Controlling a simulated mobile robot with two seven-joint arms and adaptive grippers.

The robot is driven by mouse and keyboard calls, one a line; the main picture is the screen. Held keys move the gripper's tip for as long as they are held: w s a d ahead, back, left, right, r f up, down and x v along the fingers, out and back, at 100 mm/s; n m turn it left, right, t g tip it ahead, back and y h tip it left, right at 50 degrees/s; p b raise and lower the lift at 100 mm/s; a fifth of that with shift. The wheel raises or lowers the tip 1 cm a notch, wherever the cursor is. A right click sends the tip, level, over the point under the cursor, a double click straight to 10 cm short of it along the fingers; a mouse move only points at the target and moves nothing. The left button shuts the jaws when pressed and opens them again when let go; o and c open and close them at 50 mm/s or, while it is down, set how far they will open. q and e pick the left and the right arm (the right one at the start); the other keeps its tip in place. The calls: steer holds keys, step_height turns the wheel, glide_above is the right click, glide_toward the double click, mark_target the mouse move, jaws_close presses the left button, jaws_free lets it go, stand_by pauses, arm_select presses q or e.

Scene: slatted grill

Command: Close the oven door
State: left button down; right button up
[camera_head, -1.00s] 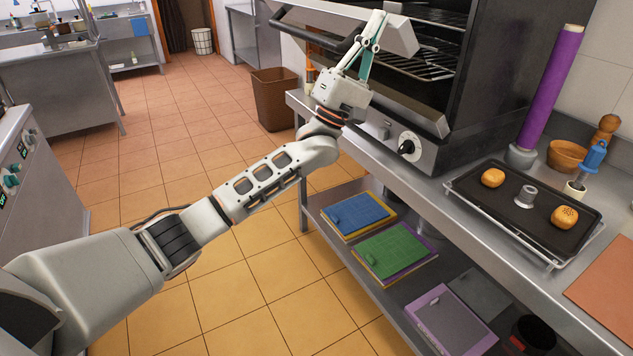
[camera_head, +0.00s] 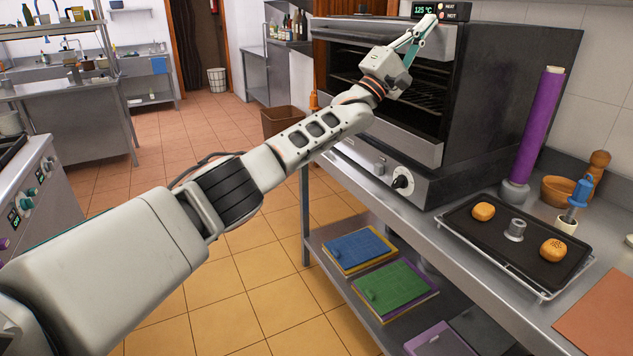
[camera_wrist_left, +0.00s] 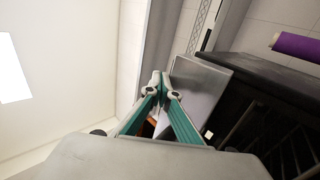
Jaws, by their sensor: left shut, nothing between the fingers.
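The oven (camera_head: 515,95) stands on the steel counter at the right in the head view. Its door has a steel top strip (camera_head: 345,32), a window showing dark racks, and a steel lower strip (camera_head: 400,135). The door stands upright, against or almost against the oven front; I cannot tell whether a small gap remains. My left gripper (camera_head: 430,24) is shut and empty at the right part of the top strip; contact is unclear. In the left wrist view its fingertips (camera_wrist_left: 160,78) meet beside a steel panel (camera_wrist_left: 202,88). My right gripper is out of view.
A tray (camera_head: 462,226) with two buns, a purple roll (camera_head: 538,125) and a wooden bowl (camera_head: 558,190) sit on the counter right of the oven. Cutting boards (camera_head: 395,292) lie on the shelf below. A brown bin (camera_head: 282,122) stands behind my arm. Tiled floor is open at left.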

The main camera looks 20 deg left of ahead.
arm_select(q)
steer(key=shift+w+d+g+y+b, duration=0.3)
steer(key=shift+w+d+g+b, duration=0.1)
steer(key=shift+w+d+b, duration=0.55)
steer(key=shift+w+r, duration=0.15)
steer(key=shift+w, duration=0.15)
steer(key=shift+r, duration=0.15)
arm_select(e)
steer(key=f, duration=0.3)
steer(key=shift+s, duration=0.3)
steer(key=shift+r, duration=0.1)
